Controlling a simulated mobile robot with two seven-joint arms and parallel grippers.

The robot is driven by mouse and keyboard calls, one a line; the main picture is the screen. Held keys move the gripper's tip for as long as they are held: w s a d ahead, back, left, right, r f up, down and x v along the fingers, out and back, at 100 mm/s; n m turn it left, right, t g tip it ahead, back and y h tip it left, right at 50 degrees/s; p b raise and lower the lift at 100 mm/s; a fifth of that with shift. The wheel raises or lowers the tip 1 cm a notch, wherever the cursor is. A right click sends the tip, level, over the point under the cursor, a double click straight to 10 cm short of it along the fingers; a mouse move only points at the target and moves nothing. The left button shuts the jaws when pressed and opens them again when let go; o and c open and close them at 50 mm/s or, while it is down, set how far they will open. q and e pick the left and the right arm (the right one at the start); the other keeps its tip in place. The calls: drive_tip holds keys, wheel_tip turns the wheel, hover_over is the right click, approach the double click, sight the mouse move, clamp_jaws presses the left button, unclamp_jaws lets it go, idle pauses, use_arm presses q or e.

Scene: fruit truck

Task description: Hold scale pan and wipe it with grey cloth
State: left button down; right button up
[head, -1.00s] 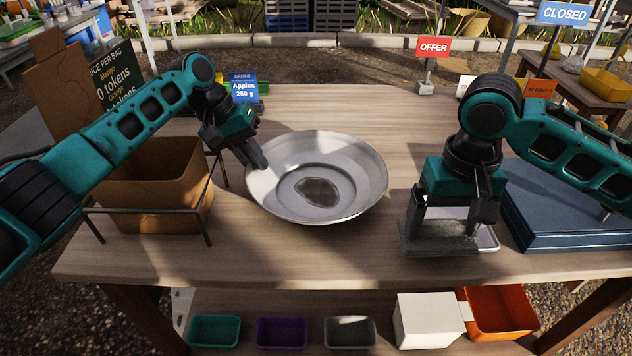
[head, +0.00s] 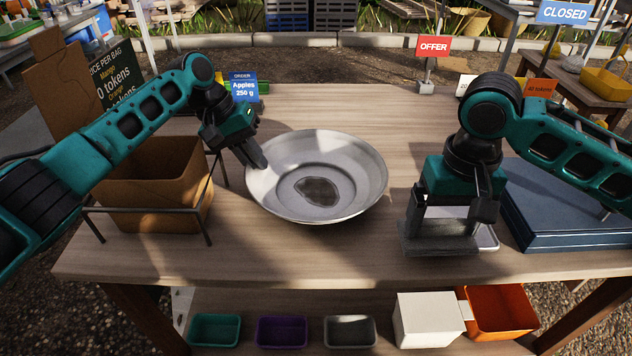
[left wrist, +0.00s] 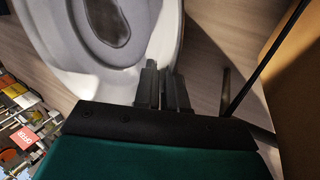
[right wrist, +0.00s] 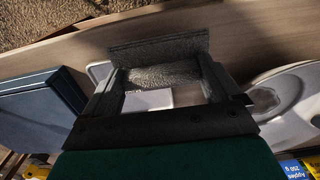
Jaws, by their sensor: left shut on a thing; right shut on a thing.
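The scale pan (head: 345,150) is a round metal dish with a dark brown stain (head: 318,191) in its middle, at the centre of the table. My left gripper (head: 258,163) is shut on the pan's left rim; the left wrist view shows its fingers (left wrist: 163,88) at the rim of the pan (left wrist: 75,62). My right gripper (head: 442,222) is shut on the grey cloth (head: 438,243), a textured grey block shape seen between its fingers in the right wrist view (right wrist: 160,46). The cloth is to the right of the pan, apart from it, above or at a white tray.
A white tray (head: 487,238) lies beneath the right gripper. A blue case (head: 560,207) sits at the right. A brown box (head: 150,185) in a wire stand is at the left. The wooden table (head: 330,260) is clear in front of the pan.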

drive_tip(key=shift+w, duration=0.1)
idle(0.6)
drive_tip(key=w+a+r+m, duration=0.4)
drive_tip(key=w+a+m, duration=0.3)
drive_tip(key=a+m, duration=0.25)
drive_tip(key=w+a+r+m, duration=0.4)
drive_tip(key=w+a+m, duration=0.4)
drive_tip(key=a+m, duration=0.15)
drive_tip(key=shift+n, duration=0.4)
drive_tip(key=shift+s+a+f, duration=0.1)
drive_tip(key=shift+a+f, duration=0.05)
drive_tip(key=shift+f, duration=2.4)
drive_tip(key=shift+s+a+f, duration=0.1)
drive_tip(key=shift+f, duration=2.4)
drive_tip(key=shift+f, duration=0.6)
drive_tip(key=shift+w, duration=0.1)
drive_tip(key=shift+w, duration=0.4)
